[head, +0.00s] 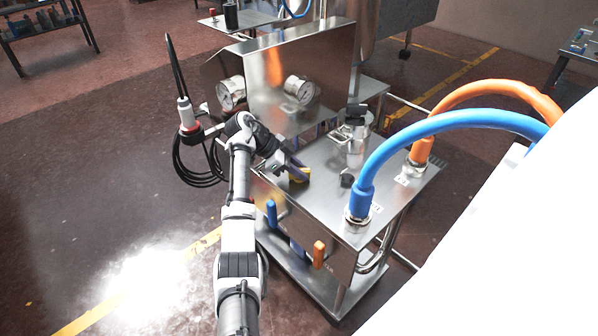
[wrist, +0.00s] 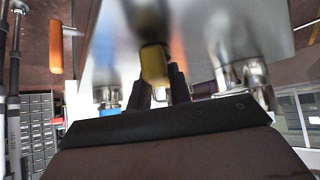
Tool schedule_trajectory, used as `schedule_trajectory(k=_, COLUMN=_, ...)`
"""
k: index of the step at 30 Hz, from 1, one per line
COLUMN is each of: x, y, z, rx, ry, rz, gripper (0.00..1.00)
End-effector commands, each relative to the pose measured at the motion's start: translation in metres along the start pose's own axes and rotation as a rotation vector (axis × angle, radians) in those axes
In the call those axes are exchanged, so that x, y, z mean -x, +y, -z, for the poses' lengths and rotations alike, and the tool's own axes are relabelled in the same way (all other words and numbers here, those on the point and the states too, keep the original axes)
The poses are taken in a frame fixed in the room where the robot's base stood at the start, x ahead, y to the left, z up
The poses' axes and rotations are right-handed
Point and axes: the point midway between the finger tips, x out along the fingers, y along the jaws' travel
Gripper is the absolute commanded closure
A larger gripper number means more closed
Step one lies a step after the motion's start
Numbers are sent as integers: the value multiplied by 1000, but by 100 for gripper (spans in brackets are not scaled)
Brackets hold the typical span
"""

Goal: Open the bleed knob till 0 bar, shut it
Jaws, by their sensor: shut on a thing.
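My gripper (head: 290,168) is over the left rear part of the steel cart's top. In the wrist view my gripper (wrist: 159,82) has its two dark fingers closed on a yellow knob (wrist: 154,62). I cannot tell how far the knob is turned. Two round gauges, one on the left (head: 231,93) and one on the right (head: 299,88), sit on the steel housing. Their needles are too small to read.
The cart top (head: 320,200) carries a small black knob (head: 346,181), a steel canister (head: 355,135), a blue hose (head: 400,132) and an orange hose (head: 470,92). Blue (head: 271,213) and orange (head: 319,254) handles project from the cart's front. Open floor lies to the left.

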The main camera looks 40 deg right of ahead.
Motion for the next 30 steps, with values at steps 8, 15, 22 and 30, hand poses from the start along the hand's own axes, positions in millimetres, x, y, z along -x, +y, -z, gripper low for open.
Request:
schedule_trajectory(k=8, x=0, y=0, z=1, rx=-2, ry=0, rz=-1, gripper=100)
schedule_trajectory(k=15, x=0, y=0, z=1, rx=-2, ry=0, rz=-1, gripper=58)
schedule_trajectory(k=22, x=0, y=0, z=0, rx=-1, ry=0, rz=-1, gripper=58)
schedule_trajectory(k=30, x=18, y=-1, z=19, rx=-5, ry=-1, rz=3, gripper=58)
